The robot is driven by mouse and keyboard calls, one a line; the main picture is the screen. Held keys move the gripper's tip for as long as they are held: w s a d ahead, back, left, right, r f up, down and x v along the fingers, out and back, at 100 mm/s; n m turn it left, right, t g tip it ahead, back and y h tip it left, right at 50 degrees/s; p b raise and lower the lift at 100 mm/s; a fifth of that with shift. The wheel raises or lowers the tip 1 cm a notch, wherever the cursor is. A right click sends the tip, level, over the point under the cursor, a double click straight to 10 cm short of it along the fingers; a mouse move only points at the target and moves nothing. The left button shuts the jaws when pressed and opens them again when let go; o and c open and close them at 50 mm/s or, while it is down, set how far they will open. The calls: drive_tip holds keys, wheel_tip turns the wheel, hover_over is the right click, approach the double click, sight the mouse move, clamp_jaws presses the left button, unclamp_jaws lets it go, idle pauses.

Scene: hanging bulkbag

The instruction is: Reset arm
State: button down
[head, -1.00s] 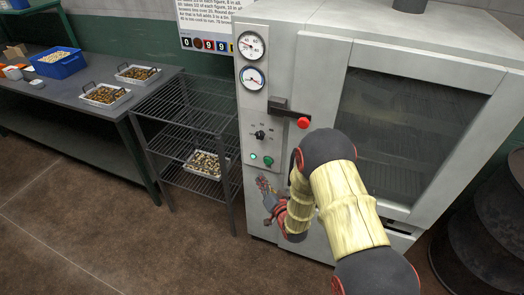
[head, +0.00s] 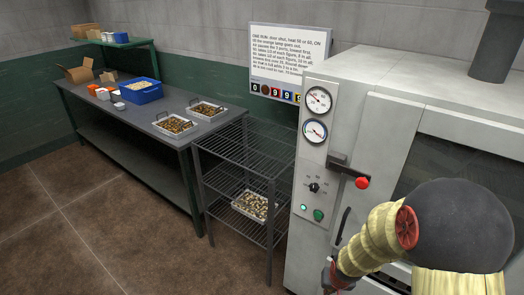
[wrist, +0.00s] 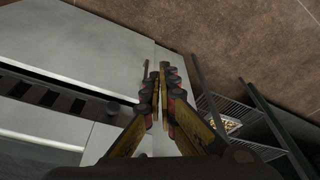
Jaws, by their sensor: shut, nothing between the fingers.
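In the wrist view my gripper (wrist: 159,85) is shut, with its fingertips together and nothing between them. It hangs in front of the grey oven cabinet, close to its front; I cannot tell whether it touches. In the head view my arm bends across the lower right, and the wrist end is low beside the cabinet's control panel, mostly hidden or cut off by the frame. The grey oven (head: 334,112) has two round gauges, a dark latch with a red knob (head: 362,182), a black dial (head: 314,187) and green lamps. Its door appears closed.
A wire rack (head: 232,180) left of the oven holds a tray of pale pieces (head: 254,206) on a lower shelf. A grey table (head: 165,132) holds two trays, a blue bin (head: 138,91) and boxes. A sign (head: 276,62) hangs behind. The brown floor at left is clear.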

drive_tip(key=s+a+r+t, duration=0.1)
drive_tip(key=s+r, duration=0.5)
drive_tip(key=r, duration=0.5)
drive_tip(key=s+a+r+n, duration=0.1)
drive_tip(key=s+r, duration=0.5)
drive_tip(key=r, duration=0.6)
drive_tip(key=s+a+r+t, duration=0.1)
drive_tip(key=s+r, duration=0.5)
drive_tip(key=r, duration=0.5)
drive_tip(key=shift+a+r+n+t, duration=0.15)
drive_tip(key=shift+a+n+t, duration=0.15)
drive_tip(key=shift+a, duration=0.05)
